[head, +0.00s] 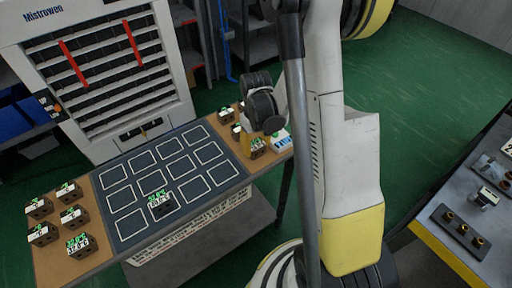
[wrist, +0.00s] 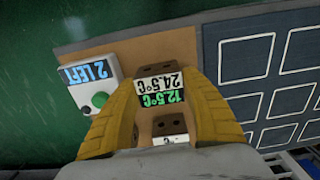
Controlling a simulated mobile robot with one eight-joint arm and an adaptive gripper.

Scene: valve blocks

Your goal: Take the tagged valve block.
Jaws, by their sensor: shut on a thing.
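My gripper (wrist: 160,88) has yellow fingers on both sides of a dark valve block (wrist: 158,74) and is shut on it. This block has a white label reading 24.5°C and a green one reading 12.5°C, upside down in the wrist view. Another dark block (wrist: 169,125) shows nearer the wrist, between the fingers. In the head view my gripper (head: 256,138) is low over the right end of the table, at a block (head: 258,149) with a green-lit label. Other blocks (head: 226,115) stand just behind. I cannot tell whether the held block touches the table.
A display box (wrist: 88,80) reading "2 LEFT" stands beside my gripper. A dark mat (head: 120,170) with white outlines holds one block (head: 161,206). Several blocks (head: 72,217) stand on the table's left end. A slatted cabinet (head: 105,75) stands behind; another bench (head: 465,225) is at right.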

